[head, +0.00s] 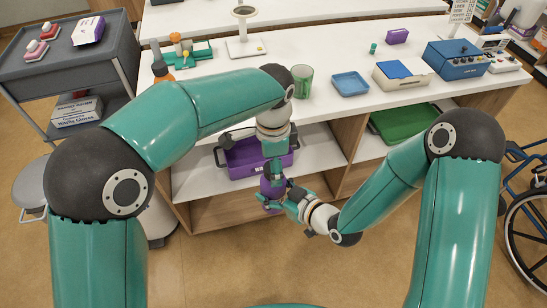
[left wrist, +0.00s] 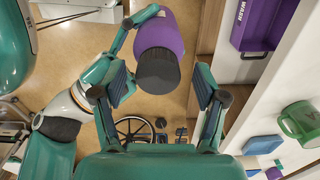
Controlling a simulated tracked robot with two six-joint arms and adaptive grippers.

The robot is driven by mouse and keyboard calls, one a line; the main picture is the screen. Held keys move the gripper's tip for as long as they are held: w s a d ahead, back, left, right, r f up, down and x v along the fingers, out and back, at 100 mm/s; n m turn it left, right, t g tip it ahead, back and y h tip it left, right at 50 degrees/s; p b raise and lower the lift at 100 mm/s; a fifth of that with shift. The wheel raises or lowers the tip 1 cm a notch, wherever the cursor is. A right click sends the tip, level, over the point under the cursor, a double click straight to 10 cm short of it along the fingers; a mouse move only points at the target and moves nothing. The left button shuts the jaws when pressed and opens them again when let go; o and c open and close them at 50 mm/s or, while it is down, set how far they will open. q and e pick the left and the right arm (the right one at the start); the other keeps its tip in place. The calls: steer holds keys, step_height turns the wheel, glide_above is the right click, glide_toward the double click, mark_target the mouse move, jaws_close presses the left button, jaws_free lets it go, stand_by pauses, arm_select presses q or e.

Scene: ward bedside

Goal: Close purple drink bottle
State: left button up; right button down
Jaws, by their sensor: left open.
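The purple drink bottle (head: 268,187) is in front of the shelf unit, off the table, with a black cap (left wrist: 157,70) at its mouth end. In the left wrist view the purple body (left wrist: 162,32) shows behind the cap; whether the cap is fully seated cannot be told. My right gripper (head: 274,198) is shut around the bottle's body from the right and holds it in the air. My left gripper (head: 272,165) comes down from above. In the left wrist view its open fingers (left wrist: 160,85) stand on either side of the cap, with gaps on both sides.
A purple wash bin (head: 256,158) sits on the shelf just behind the grippers. The white counter (head: 335,112) above carries a green mug (head: 302,82), a blue tray (head: 350,83) and a blue device (head: 456,60). A grey cart (head: 60,65) stands left and a wheelchair (head: 530,220) right.

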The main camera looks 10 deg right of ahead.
arm_select(q)
step_height(320, 180, up, 12)
stand_by(0.5)
steer(key=shift+w+f, duration=0.1)
